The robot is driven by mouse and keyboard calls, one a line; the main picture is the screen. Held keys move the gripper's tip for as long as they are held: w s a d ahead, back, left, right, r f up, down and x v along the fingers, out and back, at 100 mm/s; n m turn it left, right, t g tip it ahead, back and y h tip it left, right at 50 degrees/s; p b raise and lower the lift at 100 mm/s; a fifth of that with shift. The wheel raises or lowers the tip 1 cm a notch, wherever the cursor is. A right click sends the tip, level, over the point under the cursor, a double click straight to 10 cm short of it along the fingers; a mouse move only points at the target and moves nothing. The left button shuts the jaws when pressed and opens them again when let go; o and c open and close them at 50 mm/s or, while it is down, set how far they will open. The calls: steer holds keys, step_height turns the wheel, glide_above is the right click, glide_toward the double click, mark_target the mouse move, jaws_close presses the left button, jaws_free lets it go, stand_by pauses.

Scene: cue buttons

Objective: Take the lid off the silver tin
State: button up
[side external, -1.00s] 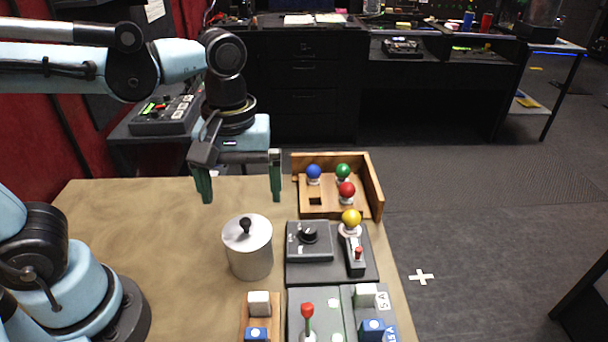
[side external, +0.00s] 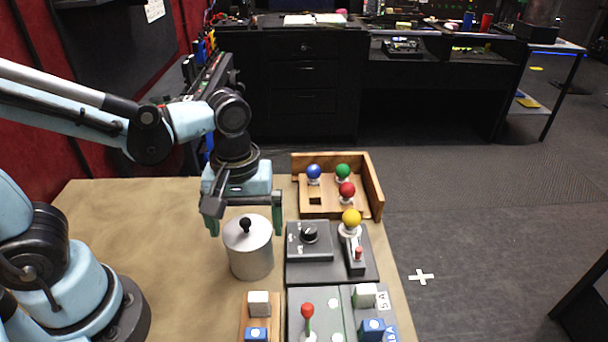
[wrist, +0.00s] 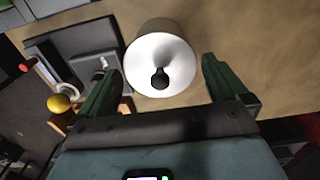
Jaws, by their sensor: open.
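The silver tin (side external: 251,258) stands upright on the table. Its lid (side external: 240,236) with a black knob (side external: 246,224) is on top. My gripper (side external: 246,230) is open and empty, with its green fingers spread to either side of the lid in the picture; in the side view it seems to be behind the tin, near lid height. In the wrist view the white-looking lid (wrist: 150,55) and its black knob (wrist: 160,78) lie between my fingers (wrist: 158,82), not touching them. The tin's body is mostly hidden below the lid there.
Right of the tin is a grey box with a black dial (side external: 309,233) and a yellow ball (side external: 351,217). A wooden tray (side external: 372,190) with coloured balls stands behind it. Button and lever boxes (side external: 312,330) are in front. The table (side external: 130,225) is clear on the left.

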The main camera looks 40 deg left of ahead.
steer(key=c, duration=0.7)
steer(key=shift+r, duration=0.1)
